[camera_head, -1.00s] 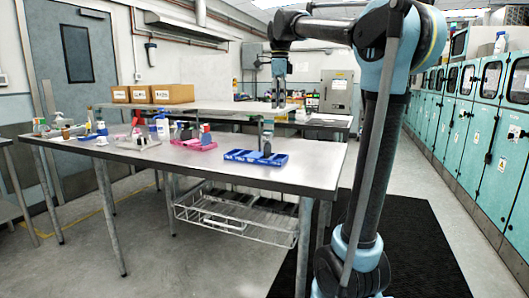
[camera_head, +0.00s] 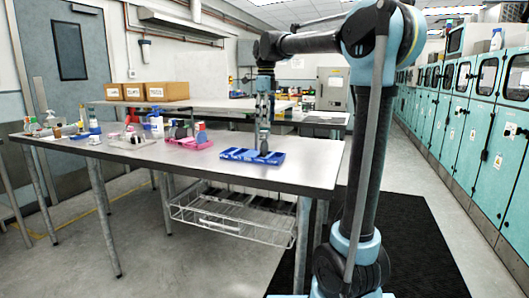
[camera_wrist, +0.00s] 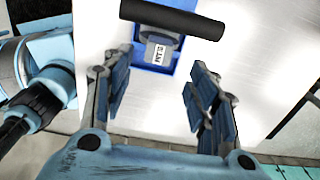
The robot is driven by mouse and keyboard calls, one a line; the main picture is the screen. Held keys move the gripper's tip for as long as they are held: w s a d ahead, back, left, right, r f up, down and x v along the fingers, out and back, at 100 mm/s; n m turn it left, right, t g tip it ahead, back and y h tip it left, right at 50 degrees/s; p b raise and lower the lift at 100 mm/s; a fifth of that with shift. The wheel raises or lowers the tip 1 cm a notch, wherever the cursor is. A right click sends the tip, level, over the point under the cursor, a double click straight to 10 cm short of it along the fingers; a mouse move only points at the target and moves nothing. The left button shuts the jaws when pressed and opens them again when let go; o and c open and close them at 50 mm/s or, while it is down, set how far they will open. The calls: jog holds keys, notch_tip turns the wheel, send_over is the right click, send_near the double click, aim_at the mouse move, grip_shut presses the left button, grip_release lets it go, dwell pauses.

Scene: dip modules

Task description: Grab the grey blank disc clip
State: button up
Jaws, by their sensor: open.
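A blue tray (camera_head: 238,154) sits near the right end of the steel table. A grey clip-like piece (camera_head: 264,147) stands in it, below my gripper (camera_head: 263,122). In the wrist view, a dark disc or bar (camera_wrist: 172,18), seen edge-on, tops a grey labelled body in the blue tray (camera_wrist: 150,67). I cannot tell for certain whether it is the blank disc clip. My gripper (camera_wrist: 160,75) is open, with its fingers spread to either side of this piece and nothing visibly held. The head view is too small to show the gap to the piece.
A pink tray (camera_head: 190,144) with upright pieces stands left of the blue tray on the table (camera_head: 200,172). Bottles and small items crowd the table's left end. Cardboard boxes (camera_head: 155,91) sit on the bench behind. The table's front right is clear.

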aim_at(264, 131)
jog(key=shift+a+f, duration=0.15)
jog(key=shift+f, duration=1.65)
jog(key=shift+a+f, duration=0.15)
jog(key=shift+f, duration=1.65)
grip_shut()
